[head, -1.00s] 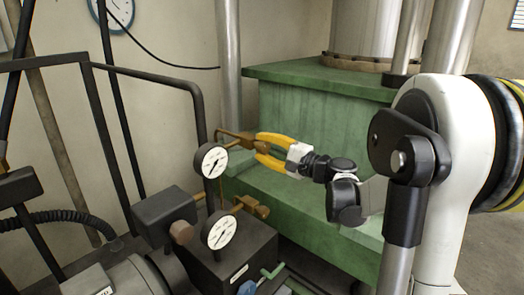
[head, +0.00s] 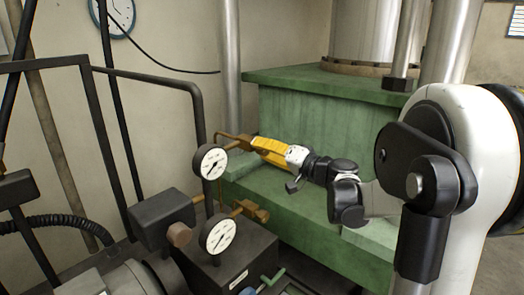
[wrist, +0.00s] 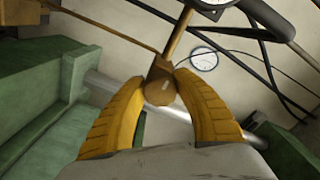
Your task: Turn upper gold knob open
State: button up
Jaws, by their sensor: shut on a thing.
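The upper gold knob (head: 243,142) sits on a thin pipe beside the upper pressure gauge (head: 210,162). In the wrist view the knob (wrist: 160,90) lies between the two yellow fingertips, its round end facing the camera. My gripper (head: 254,146) is shut on the upper gold knob, coming from the right; in the wrist view its fingers (wrist: 160,84) flank the knob on both sides. In the head view the fingers are seen nearly edge-on and hide part of the knob.
A lower gold knob (head: 250,211) sits by the lower gauge (head: 217,234), below my gripper. A green machine block (head: 300,115) stands close behind and beneath the fingers. A black pipe frame (head: 145,78) and a dark box (head: 163,219) are to the left.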

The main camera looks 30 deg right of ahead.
dwell(0.4)
jog(key=o, duration=1.2)
jog(key=v, duration=1.2)
jog(key=shift+a, duration=0.1)
